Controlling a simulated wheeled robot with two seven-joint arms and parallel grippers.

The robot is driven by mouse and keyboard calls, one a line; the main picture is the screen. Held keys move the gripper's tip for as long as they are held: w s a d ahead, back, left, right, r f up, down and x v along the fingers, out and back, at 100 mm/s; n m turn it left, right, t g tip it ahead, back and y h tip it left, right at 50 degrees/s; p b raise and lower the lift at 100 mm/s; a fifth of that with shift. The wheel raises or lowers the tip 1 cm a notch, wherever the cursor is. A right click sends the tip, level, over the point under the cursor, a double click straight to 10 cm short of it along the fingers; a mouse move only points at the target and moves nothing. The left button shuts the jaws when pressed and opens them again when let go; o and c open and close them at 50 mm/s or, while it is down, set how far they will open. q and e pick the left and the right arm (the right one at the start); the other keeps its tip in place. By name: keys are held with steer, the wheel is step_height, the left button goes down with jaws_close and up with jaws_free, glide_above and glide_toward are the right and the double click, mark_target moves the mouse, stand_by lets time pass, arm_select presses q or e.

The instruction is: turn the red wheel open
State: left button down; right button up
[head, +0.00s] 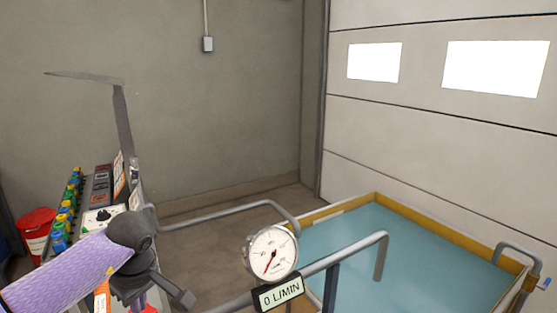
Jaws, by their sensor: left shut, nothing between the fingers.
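A small red piece (148,309) shows at the bottom edge, just below my left gripper. It may be part of the red wheel, but most of it is hidden or out of frame. My left gripper (150,280) hangs down from the end of my purple-sleeved arm, shut and empty. I cannot tell whether it touches the red piece. A round white dial gauge (271,252) with a red needle stands to the right of the gripper. A display (278,292) under it reads 0 L/MIN. My right gripper is not in view.
Grey pipes and rails run beside the gauge. A tank of blue-green water (375,246) with a yellowish rim lies to the right. A panel (97,215) with colored fittings and a red bucket (37,228) are at the left. Bare floor shows behind the pipes.

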arm_select(q)
steer(key=d+b+x, duration=0.1)
steer(key=b+x, duration=0.4)
steer(key=x, duration=0.1)
steer(key=shift+s+d+f, duration=0.2)
steer(key=shift+d+f, duration=0.15)
steer(key=shift+f, duration=0.25)
steer(key=shift+w+a+b, duration=0.25)
steer(key=shift+b, duration=0.2)
